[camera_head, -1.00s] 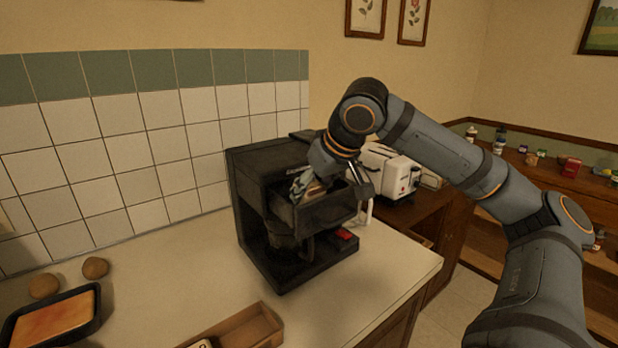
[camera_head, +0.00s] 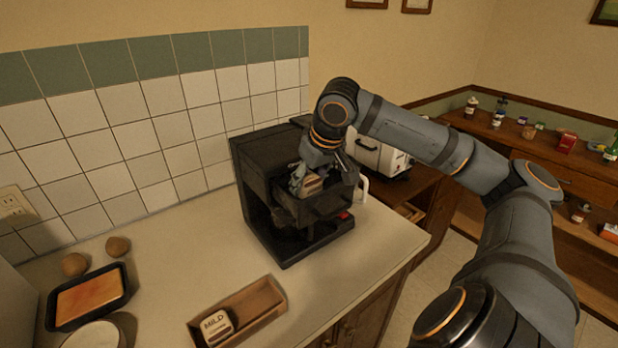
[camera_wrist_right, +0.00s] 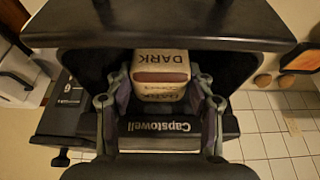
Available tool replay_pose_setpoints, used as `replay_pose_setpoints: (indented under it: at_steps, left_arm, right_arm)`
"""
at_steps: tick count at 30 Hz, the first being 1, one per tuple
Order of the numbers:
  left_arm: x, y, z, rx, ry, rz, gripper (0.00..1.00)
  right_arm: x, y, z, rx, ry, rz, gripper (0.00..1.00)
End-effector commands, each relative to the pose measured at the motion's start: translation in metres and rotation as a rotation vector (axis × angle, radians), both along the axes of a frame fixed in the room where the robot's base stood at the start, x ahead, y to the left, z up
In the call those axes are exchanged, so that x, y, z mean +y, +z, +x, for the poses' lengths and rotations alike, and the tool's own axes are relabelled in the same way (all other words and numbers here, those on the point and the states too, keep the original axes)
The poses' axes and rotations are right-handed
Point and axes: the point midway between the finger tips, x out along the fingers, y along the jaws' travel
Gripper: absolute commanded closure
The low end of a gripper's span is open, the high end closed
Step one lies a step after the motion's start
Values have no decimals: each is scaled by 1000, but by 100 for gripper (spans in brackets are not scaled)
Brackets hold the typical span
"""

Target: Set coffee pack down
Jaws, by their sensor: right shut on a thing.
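The coffee pack (camera_wrist_right: 160,72), a pale block marked "DARK" with a brown band, sits between the fingers of my right gripper (camera_wrist_right: 160,100). In the head view the pack (camera_head: 312,184) shows as a small tan patch at the fingers. My right gripper (camera_head: 318,178) is shut on it, at the open front of the black coffee machine (camera_head: 270,165). In the wrist view the machine's dark housing (camera_wrist_right: 160,22) surrounds the pack, and a ledge lettered "Capstowell" (camera_wrist_right: 160,127) lies close by. Whether the pack touches the machine's inside is hidden. My left gripper is out of view.
A wooden tray (camera_head: 262,303) holding a pack marked "MILD" (camera_head: 215,325) lies on the counter (camera_head: 165,260). A black baking tray (camera_head: 62,322), two round brown items (camera_head: 118,246) and a round pale dish (camera_head: 92,337) are at left. A white toaster (camera_head: 385,158) stands behind my arm.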

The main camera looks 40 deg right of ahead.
Motion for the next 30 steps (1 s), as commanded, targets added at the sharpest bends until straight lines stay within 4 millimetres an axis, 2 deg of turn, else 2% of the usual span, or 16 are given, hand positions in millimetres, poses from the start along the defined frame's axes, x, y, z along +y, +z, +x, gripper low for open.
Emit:
replay_pose_setpoints:
  at_steps: [8, 9, 14, 23, 26, 30]
  left_arm:
    - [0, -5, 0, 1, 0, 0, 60]
    - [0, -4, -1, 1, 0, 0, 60]
    - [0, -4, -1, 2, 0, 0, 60]
    - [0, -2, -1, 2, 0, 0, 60]
    - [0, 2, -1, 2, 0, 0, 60]
    - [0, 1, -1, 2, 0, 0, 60]
  right_arm:
    - [0, -5, 0, -1, 0, 0, 76]
    - [0, -4, 0, -1, 0, 0, 44]
    - [0, -3, 0, -1, 0, 0, 24]
    - [0, -2, 0, -1, 0, 0, 24]
    - [0, 6, -1, -3, 0, -1, 24]
    - [1, 33, -12, -7, -1, -4, 24]
